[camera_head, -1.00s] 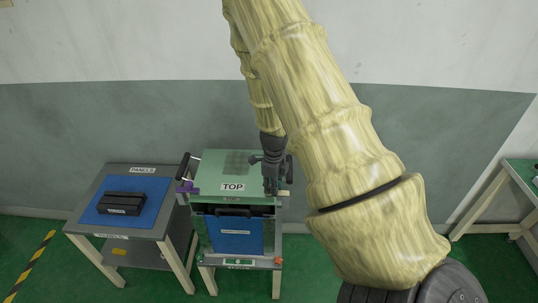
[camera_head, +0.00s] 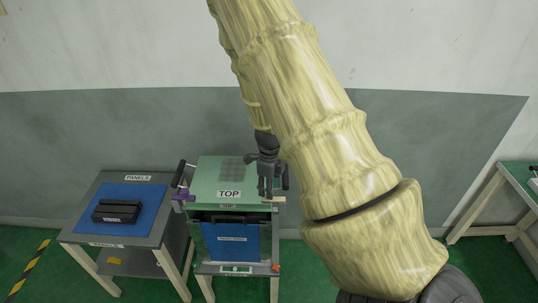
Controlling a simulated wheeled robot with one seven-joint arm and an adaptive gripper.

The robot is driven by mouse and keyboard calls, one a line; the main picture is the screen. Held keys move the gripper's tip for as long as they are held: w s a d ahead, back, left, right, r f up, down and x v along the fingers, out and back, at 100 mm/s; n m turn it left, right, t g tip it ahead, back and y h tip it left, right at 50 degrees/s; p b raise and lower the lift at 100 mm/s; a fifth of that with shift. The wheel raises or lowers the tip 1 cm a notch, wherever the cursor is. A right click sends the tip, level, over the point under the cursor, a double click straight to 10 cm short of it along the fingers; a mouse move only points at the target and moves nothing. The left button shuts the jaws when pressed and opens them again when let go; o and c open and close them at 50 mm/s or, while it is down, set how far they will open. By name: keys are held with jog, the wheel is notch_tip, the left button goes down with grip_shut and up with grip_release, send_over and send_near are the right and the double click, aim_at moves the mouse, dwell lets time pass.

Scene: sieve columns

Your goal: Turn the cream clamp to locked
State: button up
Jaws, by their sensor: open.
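The green sieve box labelled TOP (camera_head: 229,194) stands on a small bench. A small cream piece (camera_head: 279,199), which looks like the cream clamp, shows at the box's front right corner. It is partly hidden, and its angle is too small to read. A purple clamp (camera_head: 183,197) sits at the front left corner. My gripper (camera_head: 265,194) is open and points down over the right part of the box top, just left of the cream piece. I cannot tell whether it touches the box or the clamp.
A grey table (camera_head: 84,206) at the left carries a blue mat with a black block (camera_head: 116,211). A blue panel (camera_head: 230,240) fills the box's front. My arm covers the area right of the box. Another bench (camera_head: 490,205) stands at the far right.

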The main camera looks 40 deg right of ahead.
notch_tip(320, 180, up, 9)
dwell(0.3)
jog(key=shift+f, duration=0.15)
dwell(0.4)
jog(key=s+a+f+n+g+h, duration=0.1)
jog(key=s+a+f+n, duration=0.3)
jog(key=s+f+n, duration=0.4)
jog(key=s+a+f+n+g+h, duration=0.1)
jog(key=s+a+f+n+h, duration=0.15)
jog(key=s+f+n, duration=0.5)
jog(key=s+a+f+n+t+y, duration=0.1)
jog(key=s+a+f+n, duration=0.3)
jog(key=a+n, duration=0.15)
jog(key=s+a+f+n+y, duration=0.1)
jog(key=s+a+f+n, duration=0.35)
jog(key=a, duration=0.25)
jog(key=s+a+f+n+t+y, duration=0.1)
jog(key=s+a+f+n+y, duration=0.15)
jog(key=a+n, duration=0.4)
notch_tip(320, 180, down, 6)
jog(key=m+h+b, duration=0.1)
jog(key=b, duration=0.5)
jog(key=shift+s+f, duration=0.15)
jog(key=shift+f, duration=0.1)
